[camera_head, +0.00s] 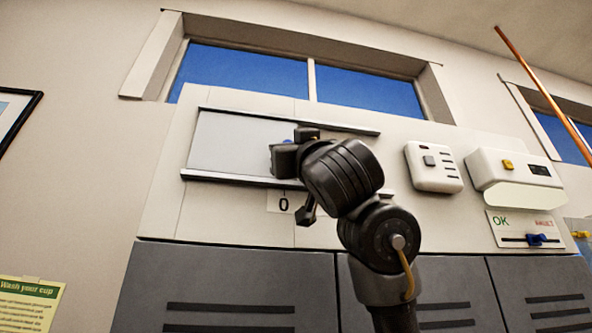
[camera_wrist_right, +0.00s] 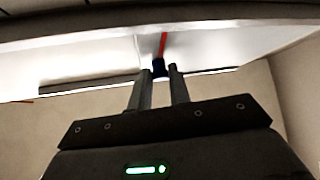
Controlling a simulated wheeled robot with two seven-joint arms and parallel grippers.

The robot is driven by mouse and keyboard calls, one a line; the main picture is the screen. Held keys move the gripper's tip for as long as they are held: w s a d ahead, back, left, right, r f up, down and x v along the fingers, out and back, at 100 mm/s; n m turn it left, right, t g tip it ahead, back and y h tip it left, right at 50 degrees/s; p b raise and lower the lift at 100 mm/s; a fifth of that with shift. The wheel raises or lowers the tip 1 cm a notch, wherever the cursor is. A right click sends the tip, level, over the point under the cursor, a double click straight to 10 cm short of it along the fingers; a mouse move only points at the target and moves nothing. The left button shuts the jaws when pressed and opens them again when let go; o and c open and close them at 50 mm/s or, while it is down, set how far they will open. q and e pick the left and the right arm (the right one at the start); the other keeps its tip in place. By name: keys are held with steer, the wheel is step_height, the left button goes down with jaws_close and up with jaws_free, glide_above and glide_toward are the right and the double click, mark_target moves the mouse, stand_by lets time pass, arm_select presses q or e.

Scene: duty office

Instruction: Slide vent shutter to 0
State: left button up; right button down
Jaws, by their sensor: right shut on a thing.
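The vent shutter (camera_head: 228,145) is a pale flat panel between two dark horizontal rails on the white wall unit. A label reading "0" (camera_head: 283,203) is below the lower rail, just under my right gripper. My right gripper (camera_head: 291,152) is at the panel's right part, with a speck of blue showing beside its fingers. In the right wrist view, the gripper (camera_wrist_right: 158,73) is shut on a small dark knob (camera_wrist_right: 159,66), with a red line (camera_wrist_right: 163,44) above it. My arm hides the rails' middle and any other label there. My left gripper is out of view.
A white box with a grey button (camera_head: 432,165) and a larger unit with a yellow button (camera_head: 518,172) are on the wall to the right. Grey lockers (camera_head: 230,275) stand beneath; windows are above.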

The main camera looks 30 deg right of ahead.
steer(key=c, duration=1.6)
jaws_free()
steer(key=o, duration=0.3)
steer(key=shift+w+a, duration=0.1)
steer(key=shift+a, duration=0.2)
steer(key=b+v, duration=0.8)
steer(key=v, duration=0.2)
steer(key=shift+s+f, duration=0.25)
steer(key=shift+s, duration=0.05)
